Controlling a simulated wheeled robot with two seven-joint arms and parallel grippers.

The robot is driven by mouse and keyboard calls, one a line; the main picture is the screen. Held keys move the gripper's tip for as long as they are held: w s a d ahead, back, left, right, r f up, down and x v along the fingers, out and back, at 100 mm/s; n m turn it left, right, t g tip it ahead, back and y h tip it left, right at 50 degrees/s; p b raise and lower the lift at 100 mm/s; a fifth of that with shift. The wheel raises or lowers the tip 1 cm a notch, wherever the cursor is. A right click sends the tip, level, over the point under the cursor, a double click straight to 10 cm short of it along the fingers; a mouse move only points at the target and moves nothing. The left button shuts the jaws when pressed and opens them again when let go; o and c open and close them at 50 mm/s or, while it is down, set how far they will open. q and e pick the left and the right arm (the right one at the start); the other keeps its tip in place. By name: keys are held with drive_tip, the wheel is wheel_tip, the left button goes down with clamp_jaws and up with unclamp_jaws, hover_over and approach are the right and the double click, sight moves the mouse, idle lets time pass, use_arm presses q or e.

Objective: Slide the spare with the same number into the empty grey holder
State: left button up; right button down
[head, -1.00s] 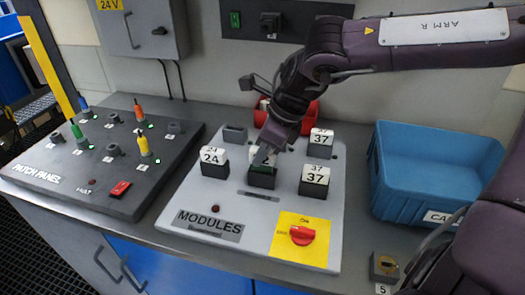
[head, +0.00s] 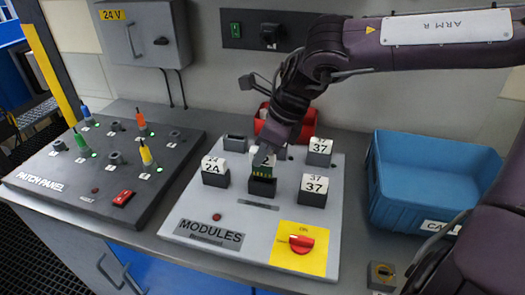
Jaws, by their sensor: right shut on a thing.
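My right gripper (head: 268,150) comes down from the upper right and is shut on a white-topped module with a green body (head: 262,169). The module stands upright at the front-middle dark holder (head: 262,187), with much of its green body showing above it. Its number starts with 2; the rest is hidden by the fingers. An empty grey holder (head: 234,143) sits at the back left of the modules board (head: 190,218). A module marked 2A (head: 214,168) sits left of the held one. Two modules marked 37, front (head: 314,186) and back (head: 320,148), stand at the right.
A red rotary switch on a yellow plate (head: 289,258) is at the board's front right. A red bin (head: 270,122) stands behind the board, and a blue crate (head: 400,205) to its right. The patch panel (head: 60,192) with coloured plugs lies left.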

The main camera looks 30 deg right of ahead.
use_arm(q)
drive_tip(key=shift+r+p, duration=1.35)
use_arm(e)
drive_tip(key=shift+r, duration=2)
use_arm(q)
drive_tip(key=shift+r, duration=0.1)
use_arm(e)
drive_tip(key=shift+r, duration=0.1)
